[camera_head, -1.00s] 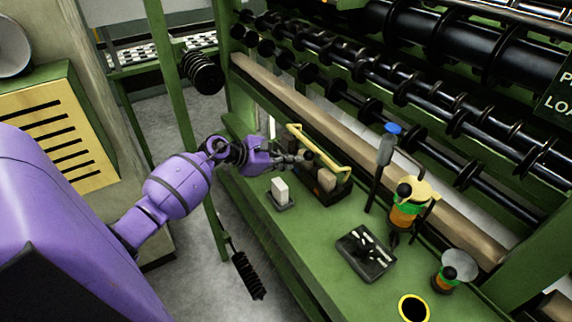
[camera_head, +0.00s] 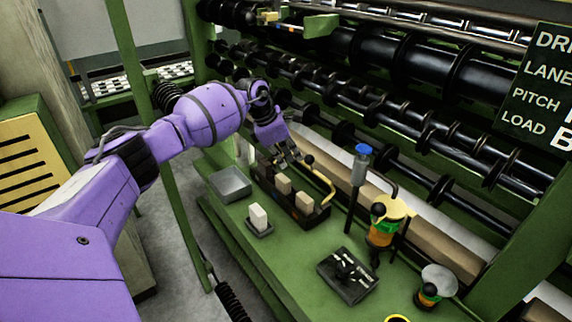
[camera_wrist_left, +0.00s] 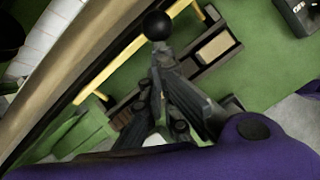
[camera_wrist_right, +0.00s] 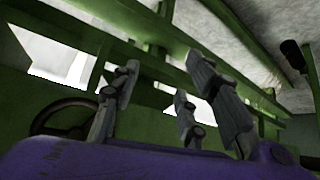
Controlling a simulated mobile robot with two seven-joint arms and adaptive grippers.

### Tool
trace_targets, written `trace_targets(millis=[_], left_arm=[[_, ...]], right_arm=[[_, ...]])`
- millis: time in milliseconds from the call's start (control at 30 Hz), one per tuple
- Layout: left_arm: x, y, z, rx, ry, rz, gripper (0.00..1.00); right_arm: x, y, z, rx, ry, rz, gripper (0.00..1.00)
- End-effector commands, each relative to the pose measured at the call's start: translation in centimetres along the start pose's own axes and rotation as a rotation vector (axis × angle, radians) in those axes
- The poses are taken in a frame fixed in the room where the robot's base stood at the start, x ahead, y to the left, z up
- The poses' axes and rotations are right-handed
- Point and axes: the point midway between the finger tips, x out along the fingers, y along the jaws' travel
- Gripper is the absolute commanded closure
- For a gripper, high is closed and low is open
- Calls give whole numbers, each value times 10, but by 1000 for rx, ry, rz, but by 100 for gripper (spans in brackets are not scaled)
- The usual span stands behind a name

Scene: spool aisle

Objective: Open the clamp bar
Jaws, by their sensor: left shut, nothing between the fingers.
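The clamp bar (camera_head: 321,178) is a yellow bar with a black ball knob (camera_head: 308,160). It stands along the roller side of a black block holder (camera_head: 290,205) with wooden blocks (camera_head: 283,185) in it. My left gripper (camera_head: 290,160) is shut and empty, with its fingertips close beside the knob. In the left wrist view the fingers (camera_wrist_left: 155,75) point at the knob (camera_wrist_left: 157,25), and the bar (camera_wrist_left: 130,52) runs behind it. I cannot tell if they touch. My right gripper (camera_wrist_right: 165,85) shows only in the right wrist view, with its fingers spread and empty.
Black rollers (camera_head: 400,80) run behind.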

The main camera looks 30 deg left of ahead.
Motion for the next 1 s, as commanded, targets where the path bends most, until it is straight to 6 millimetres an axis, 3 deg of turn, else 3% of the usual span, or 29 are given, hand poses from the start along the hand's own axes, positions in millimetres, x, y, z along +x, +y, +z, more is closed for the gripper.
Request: trace_targets(millis=[400,1000], left_arm=[[0,7,14,2,-4,1,100],[-1,7,14,2,-5,2,100]], right_arm=[[6,-1,13,-3,-19,-1,60],[5,0,14,0,-18,1,60]])
